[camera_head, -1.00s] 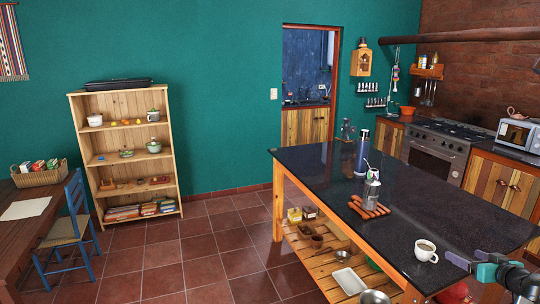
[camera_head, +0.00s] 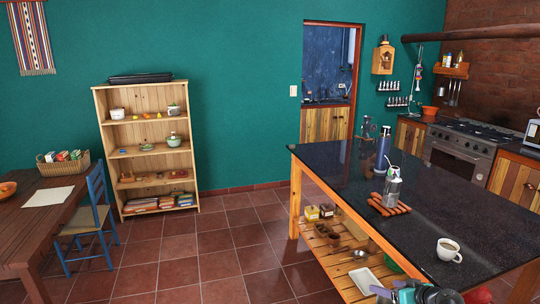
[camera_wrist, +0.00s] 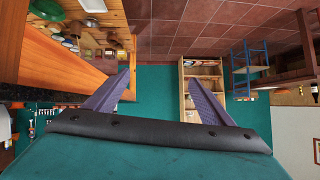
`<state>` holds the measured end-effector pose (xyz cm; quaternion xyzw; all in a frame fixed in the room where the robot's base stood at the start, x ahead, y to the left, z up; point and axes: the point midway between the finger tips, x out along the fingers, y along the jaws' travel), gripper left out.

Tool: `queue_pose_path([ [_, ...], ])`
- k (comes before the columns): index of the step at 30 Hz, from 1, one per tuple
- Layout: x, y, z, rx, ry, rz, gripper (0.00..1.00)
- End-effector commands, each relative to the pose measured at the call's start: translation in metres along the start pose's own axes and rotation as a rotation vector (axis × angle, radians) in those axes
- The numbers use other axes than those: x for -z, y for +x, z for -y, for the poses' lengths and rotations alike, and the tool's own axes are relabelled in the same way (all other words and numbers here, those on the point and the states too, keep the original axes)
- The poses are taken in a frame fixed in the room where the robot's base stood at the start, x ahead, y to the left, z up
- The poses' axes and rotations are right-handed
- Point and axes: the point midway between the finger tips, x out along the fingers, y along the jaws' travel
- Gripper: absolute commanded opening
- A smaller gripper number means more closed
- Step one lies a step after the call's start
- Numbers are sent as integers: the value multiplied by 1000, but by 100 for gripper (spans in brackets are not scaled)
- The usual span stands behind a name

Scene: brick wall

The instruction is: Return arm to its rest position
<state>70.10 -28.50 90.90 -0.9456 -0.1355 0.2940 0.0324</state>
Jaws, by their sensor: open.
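My gripper (camera_wrist: 158,88) is open in the wrist view, its two purple fingers spread apart with nothing between them. The wrist picture is upside down, with the teal wall behind the fingers and the wooden shelf (camera_wrist: 187,100) showing past the right finger. In the head view, part of my arm's end shows at the bottom edge, in front of the near end of the dark-topped island (camera_head: 400,205); most of the arm is out of frame.
On the island stand a coffee cup (camera_head: 448,250), a metal bottle (camera_head: 392,188) and a blue bottle (camera_head: 382,150). A brown table (camera_head: 70,225) and blue chair (camera_head: 95,215) are at left. The tiled floor (camera_head: 215,265) between the table and island is clear.

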Motion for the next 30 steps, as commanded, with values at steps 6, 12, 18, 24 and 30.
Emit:
queue_pose_path([
  [6, -65, 61, 73, 112, -22, 122, 76],
  [12, -130, 100, 139, 204, -34, 251, 76],
  [18, -204, 124, 204, 287, -39, 400, 76],
  [24, -284, 131, 264, 352, -44, 573, 76],
  [30, -369, 120, 314, 387, -46, 774, 76],
])
